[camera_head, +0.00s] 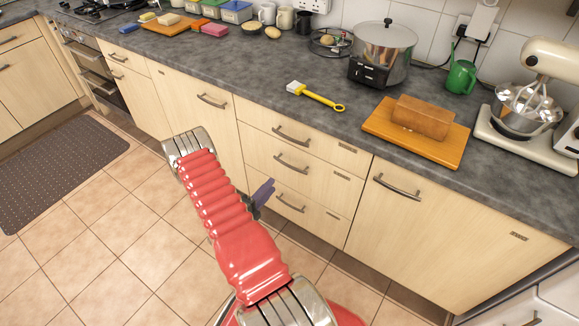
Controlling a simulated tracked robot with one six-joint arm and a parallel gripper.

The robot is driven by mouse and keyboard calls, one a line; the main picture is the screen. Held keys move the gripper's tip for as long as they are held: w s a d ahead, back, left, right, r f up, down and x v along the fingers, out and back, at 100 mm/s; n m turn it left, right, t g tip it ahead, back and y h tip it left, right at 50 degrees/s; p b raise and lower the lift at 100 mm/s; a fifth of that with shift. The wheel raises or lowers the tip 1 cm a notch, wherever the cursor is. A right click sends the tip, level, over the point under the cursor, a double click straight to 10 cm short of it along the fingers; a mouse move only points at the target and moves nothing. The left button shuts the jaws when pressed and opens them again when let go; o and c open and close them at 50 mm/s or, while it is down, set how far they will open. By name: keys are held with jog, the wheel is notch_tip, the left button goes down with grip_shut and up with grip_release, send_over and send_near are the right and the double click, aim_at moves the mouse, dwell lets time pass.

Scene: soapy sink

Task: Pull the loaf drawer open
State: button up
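A column of three shut drawers stands mid-view: a top drawer (315,142), a middle drawer (312,176) and a bottom drawer (318,217). Each has a bar handle and a small label too small to read, so I cannot tell which is the loaf drawer. A brown loaf (422,117) sits on a wooden board (388,127) on the counter above. My red arm crosses in front of the cupboard left of the drawers. A purple part (264,192), seemingly my gripper, shows beside the arm, left of the bottom handle; the rest is hidden.
The grey counter (230,62) carries a yellow brush (315,96), a steel pot (383,45), a green watering can (460,76) and a stand mixer (525,105). A cupboard (430,230) adjoins the drawers at right. Tiled floor in front is clear; a dark mat (55,165) lies left.

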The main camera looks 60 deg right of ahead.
aim_at(289, 166)
jog(key=shift+d, duration=0.15)
jog(key=d, duration=0.4)
jog(key=s+d, duration=0.1)
jog(key=d, duration=0.4)
jog(key=s+d, duration=0.1)
jog(key=d, duration=0.3)
jog(key=shift+s+d, duration=0.1)
jog(key=shift+d, duration=0.1)
grip_shut()
dwell(0.4)
